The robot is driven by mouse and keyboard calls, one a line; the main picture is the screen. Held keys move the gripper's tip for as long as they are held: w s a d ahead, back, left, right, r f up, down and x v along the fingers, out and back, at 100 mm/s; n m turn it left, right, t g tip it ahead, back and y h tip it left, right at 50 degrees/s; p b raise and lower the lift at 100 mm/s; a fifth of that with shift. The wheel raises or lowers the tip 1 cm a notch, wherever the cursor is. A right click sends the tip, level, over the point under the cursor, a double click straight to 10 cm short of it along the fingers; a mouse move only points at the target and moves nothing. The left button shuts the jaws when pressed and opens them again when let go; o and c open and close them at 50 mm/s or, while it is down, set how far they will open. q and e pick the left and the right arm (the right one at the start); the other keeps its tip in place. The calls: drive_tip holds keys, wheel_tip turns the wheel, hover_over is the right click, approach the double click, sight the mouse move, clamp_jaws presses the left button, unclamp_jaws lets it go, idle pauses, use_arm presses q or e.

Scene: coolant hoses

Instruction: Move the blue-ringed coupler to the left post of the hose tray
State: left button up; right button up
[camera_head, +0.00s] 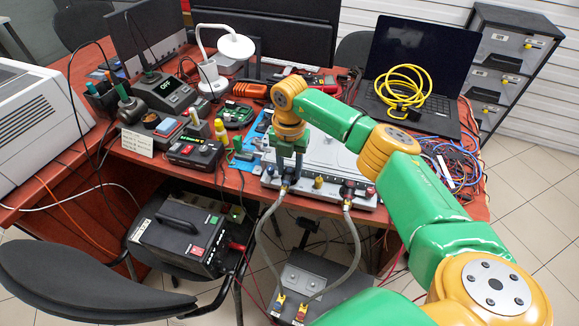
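The hose tray (262,181) is a light-coloured unit at the table's front edge. My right gripper (287,176) points down over its left end, with its fingers around or just above the top of the left grey hose (264,222). The fingers hide the coupler and post there, and I cannot make out a blue ring. The right grey hose (356,240) ends at a coupler (347,198) by the tray's right end, near dark and red parts. A short yellow post (318,182) stands between. My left gripper is not in view.
Both hoses hang down to a dark box (325,285) below the table. A laptop (425,60) with a yellow cable coil (403,88) stands behind right. Testers and bottles crowd the left. A black chair (60,275) is at front left.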

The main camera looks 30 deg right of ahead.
sight(290, 169)
clamp_jaws()
wheel_tip(290, 169, up, 7)
drive_tip(key=p, duration=0.6)
drive_tip(key=shift+p, duration=0.3)
drive_tip(key=shift+f, duration=0.1)
